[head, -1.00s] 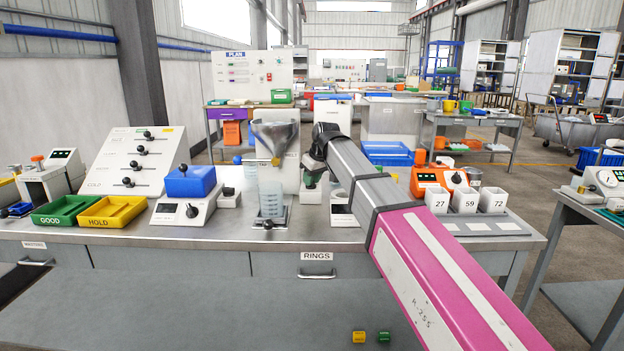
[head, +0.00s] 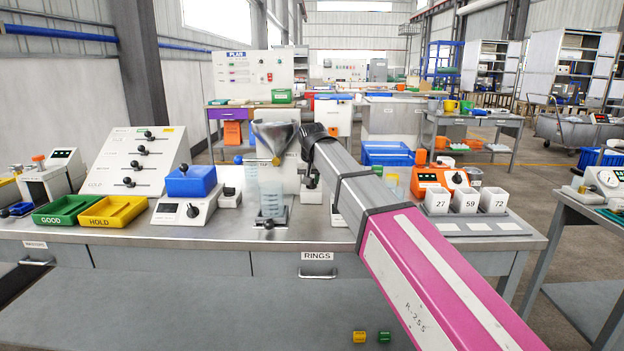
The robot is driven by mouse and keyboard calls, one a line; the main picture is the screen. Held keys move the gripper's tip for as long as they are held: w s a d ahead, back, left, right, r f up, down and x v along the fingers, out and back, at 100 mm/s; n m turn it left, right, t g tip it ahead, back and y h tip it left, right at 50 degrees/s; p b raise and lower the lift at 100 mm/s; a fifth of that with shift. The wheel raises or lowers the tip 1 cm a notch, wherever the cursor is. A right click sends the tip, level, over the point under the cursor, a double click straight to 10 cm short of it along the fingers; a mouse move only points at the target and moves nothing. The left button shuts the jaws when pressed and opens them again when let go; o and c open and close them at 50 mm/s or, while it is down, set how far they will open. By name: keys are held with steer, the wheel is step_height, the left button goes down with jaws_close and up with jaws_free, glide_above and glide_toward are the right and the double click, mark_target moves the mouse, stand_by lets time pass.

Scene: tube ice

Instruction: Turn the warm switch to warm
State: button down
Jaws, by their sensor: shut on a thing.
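My gripper (head: 310,178) points down at the front right of the white machine (head: 291,178) behind the clear funnel. Only a small dark part of it shows beside my arm. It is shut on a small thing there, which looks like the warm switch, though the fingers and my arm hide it. I cannot read which way the switch is set.
An orange device (head: 438,181) and white numbered cups (head: 465,201) stand right of my arm.

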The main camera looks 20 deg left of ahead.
steer(key=shift+s+a+f+m+h, duration=0.15)
steer(key=shift+m+h, duration=0.1)
steer(key=shift+m, duration=0.3)
steer(key=shift+d+f+m+h, duration=0.1)
steer(key=shift+m+h, duration=0.15)
steer(key=shift+m, duration=0.3)
steer(key=c, duration=1)
jaws_free()
steer(key=v, duration=0.3)
steer(key=s+v, duration=0.1)
steer(key=v, duration=0.1)
steer(key=shift+s+r, duration=0.1)
steer(key=shift+r, duration=0.05)
steer(key=shift+s+d, duration=0.3)
steer(key=shift+s, duration=1.45)
steer(key=shift+s+d, duration=0.25)
steer(key=shift+s, duration=1.55)
steer(key=shift+s+d, duration=0.3)
steer(key=shift+s, duration=1.45)
